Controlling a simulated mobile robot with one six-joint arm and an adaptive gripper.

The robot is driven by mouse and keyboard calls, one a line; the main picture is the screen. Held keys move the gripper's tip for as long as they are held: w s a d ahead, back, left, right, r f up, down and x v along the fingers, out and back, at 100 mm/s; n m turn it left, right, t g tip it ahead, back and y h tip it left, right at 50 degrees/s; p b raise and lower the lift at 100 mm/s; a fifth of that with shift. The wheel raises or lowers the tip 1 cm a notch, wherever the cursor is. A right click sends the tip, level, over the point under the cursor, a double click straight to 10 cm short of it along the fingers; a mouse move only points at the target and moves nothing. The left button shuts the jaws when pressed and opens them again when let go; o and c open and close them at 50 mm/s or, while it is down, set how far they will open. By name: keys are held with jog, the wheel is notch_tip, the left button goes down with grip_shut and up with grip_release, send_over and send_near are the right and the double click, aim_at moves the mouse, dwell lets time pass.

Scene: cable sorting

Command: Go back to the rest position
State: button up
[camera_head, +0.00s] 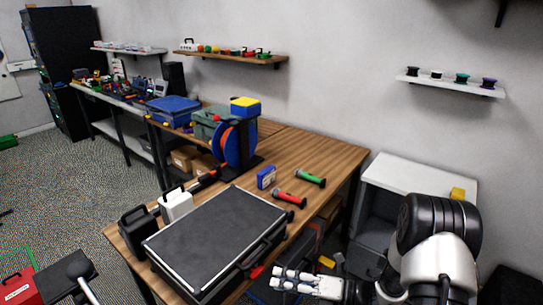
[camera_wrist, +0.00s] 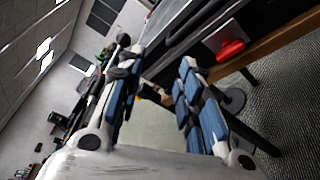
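My gripper (camera_head: 276,277) is low at the bottom of the head view, beside the front right edge of the wooden table (camera_head: 325,158). In the wrist view, its two blue-padded fingers (camera_wrist: 158,68) stand apart with nothing held between them. My arm is folded at the lower right of the head view. No cable is clearly in my gripper.
A large black case (camera_head: 215,236) lies on the table near my gripper. Red (camera_head: 290,198) and green (camera_head: 311,178) handled tools lie behind it, near a blue-and-red reel (camera_head: 232,145). A white-topped cabinet (camera_head: 418,176) stands right. Grey floor (camera_head: 95,180) is open at left.

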jog(key=s+a+r+n+g+h, duration=0.2)
jog(key=s+r+n+g+h, duration=0.5)
jog(key=s+r+n, duration=1)
jog(key=s+d+r+n+t+h, duration=0.1)
jog(key=s+d+n+t+h, duration=0.2)
jog(key=d+n, duration=0.3)
jog(key=s+d+r+n+t+h, duration=0.2)
jog(key=s+d+n+h, duration=0.3)
jog(key=n, duration=0.6)
jog(key=shift+d+r+t+h, duration=0.15)
jog(key=shift+d+t+h, duration=0.45)
jog(key=shift+d+t, duration=0.1)
